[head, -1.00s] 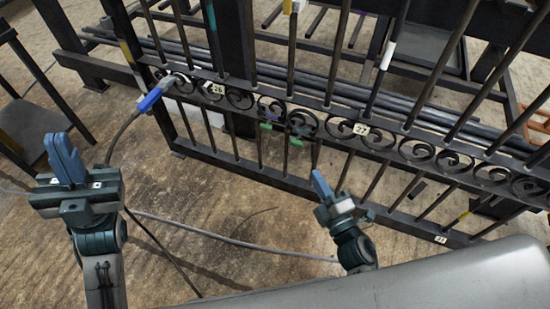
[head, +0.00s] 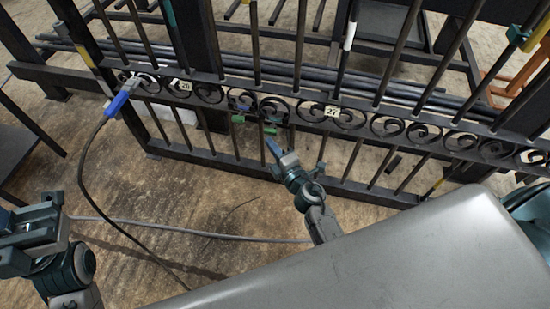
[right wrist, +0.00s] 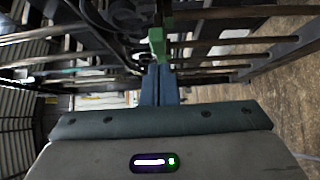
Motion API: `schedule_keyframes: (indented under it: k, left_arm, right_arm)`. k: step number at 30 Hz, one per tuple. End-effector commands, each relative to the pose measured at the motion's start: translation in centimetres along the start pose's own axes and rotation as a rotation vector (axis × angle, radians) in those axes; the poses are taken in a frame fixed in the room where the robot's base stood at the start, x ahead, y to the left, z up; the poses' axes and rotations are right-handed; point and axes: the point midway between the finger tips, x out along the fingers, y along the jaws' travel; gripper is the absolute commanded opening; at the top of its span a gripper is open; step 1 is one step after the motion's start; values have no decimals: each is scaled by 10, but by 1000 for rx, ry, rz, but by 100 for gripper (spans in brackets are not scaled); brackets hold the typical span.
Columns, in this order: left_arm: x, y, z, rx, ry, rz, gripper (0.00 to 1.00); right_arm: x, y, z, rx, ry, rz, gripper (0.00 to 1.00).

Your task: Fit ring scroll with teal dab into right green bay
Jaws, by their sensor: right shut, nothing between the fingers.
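My right gripper (head: 273,147) is shut and empty, its blue fingertips just below the right green tab (head: 270,131) under the gate's scroll rail. In the right wrist view, the shut fingers (right wrist: 158,84) point at a green piece (right wrist: 157,45) directly beyond their tips. The left green tab (head: 238,118) is a little to the left. Dark scrolls (head: 275,109) sit in the rail above the tabs. I cannot make out a teal dab on any scroll. My left gripper (head: 8,222) is cut off at the left edge, and its opening cannot be judged.
The dark gate (head: 330,95) has vertical bars and labels 26 (head: 181,86) and 27 (head: 332,111). A blue-handled tool (head: 122,98) with a black cable hangs at the left of the rail. Long dark pipes lie behind. The floor in front is mostly clear.

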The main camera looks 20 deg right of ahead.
Motion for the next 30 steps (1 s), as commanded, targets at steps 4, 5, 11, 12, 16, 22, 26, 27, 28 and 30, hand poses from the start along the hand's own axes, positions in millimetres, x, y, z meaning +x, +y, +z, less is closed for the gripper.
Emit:
schedule_keyframes:
  k: [4, 5, 11, 12, 16, 22, 26, 27, 28, 30]
  left_arm:
    - [0, 0, 0, 0, 1, 0, 0]
    - [0, 0, 0, 0, 1, 0, 0]
    - [0, 0, 0, 0, 3, -1, 0]
    - [0, 0, 0, 0, 3, -1, 0]
    - [0, 0, 0, 1, 3, -1, 0]
    - [4, 0, -1, 1, 4, -1, 0]
    - [4, 0, 0, 1, -1, -1, 0]
    - [3, 0, 0, 0, -3, -1, 0]
    - [2, 0, 0, 0, -4, 0, 0]
    - [1, 0, 0, 0, -7, 1, 0]
  right_arm:
    - [8, 0, 8, 0, 1, 0, 0]
    - [9, 0, 9, -1, 1, 0, 0]
    - [10, 0, 10, 0, 0, 0, 0]
    - [10, 0, 10, 0, 0, 0, 0]
    - [10, 0, 10, 0, 1, 0, 0]
    - [26, 2, 26, -1, 2, 1, 0]
    - [33, 1, 33, 0, -1, 1, 0]
    - [33, 1, 33, 0, -2, 1, 0]
    - [33, 1, 34, 0, -2, 2, 0]
    - [34, 2, 34, -1, -3, 3, 0]
